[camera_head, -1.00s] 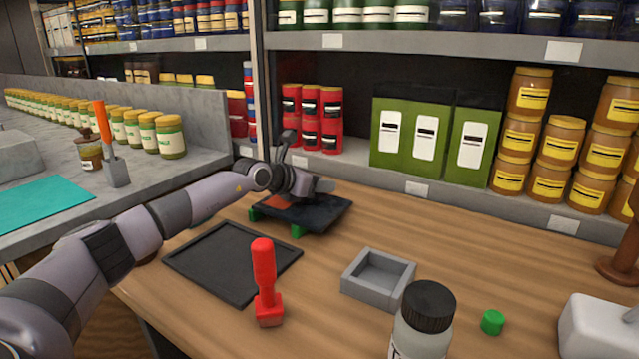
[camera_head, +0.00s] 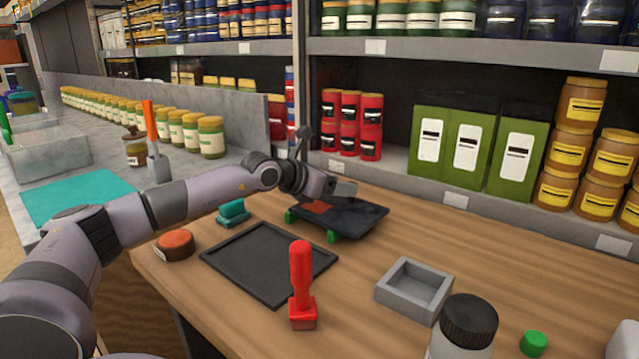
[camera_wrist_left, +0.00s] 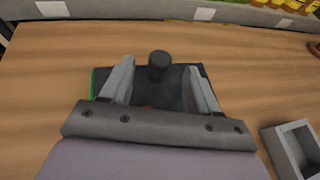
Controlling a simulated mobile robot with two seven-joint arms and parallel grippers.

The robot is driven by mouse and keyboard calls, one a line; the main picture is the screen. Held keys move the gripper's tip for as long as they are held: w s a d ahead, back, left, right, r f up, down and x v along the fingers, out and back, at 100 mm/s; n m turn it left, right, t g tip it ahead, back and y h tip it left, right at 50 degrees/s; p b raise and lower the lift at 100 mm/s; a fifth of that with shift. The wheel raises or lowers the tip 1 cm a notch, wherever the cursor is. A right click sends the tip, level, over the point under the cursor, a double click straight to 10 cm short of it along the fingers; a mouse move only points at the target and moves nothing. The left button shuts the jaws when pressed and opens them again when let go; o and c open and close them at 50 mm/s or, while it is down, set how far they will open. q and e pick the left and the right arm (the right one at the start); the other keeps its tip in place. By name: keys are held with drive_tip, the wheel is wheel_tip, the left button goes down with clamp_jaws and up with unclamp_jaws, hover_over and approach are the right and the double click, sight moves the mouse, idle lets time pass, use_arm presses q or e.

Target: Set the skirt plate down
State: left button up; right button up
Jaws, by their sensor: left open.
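The skirt plate seems to be the dark flat plate (camera_head: 355,217) with a reddish patch, resting on green blocks (camera_head: 333,236) on the wooden table. In the left wrist view it is the dark plate (camera_wrist_left: 180,98) with a black knob (camera_wrist_left: 159,62) standing up from it. My left gripper (camera_head: 335,188) is over the plate. In the left wrist view its fingers (camera_wrist_left: 158,76) are spread wide on either side of the knob, with gaps to it. The lower part of the knob and the near part of the plate are partly hidden by the gripper. My right gripper is not in view.
A black mat (camera_head: 268,264) lies in front of the plate. A red-handled tool (camera_head: 301,285), a grey open box (camera_head: 413,290) and a black-capped bottle (camera_head: 469,320) stand nearer. A teal-topped item (camera_head: 233,211) and a round reddish-brown item (camera_head: 174,245) are left. Shelves of jars rise behind.

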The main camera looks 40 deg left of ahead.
use_arm(q)
drive_tip(key=shift+b+v, duration=0.45)
drive_tip(key=shift+v, duration=2.2)
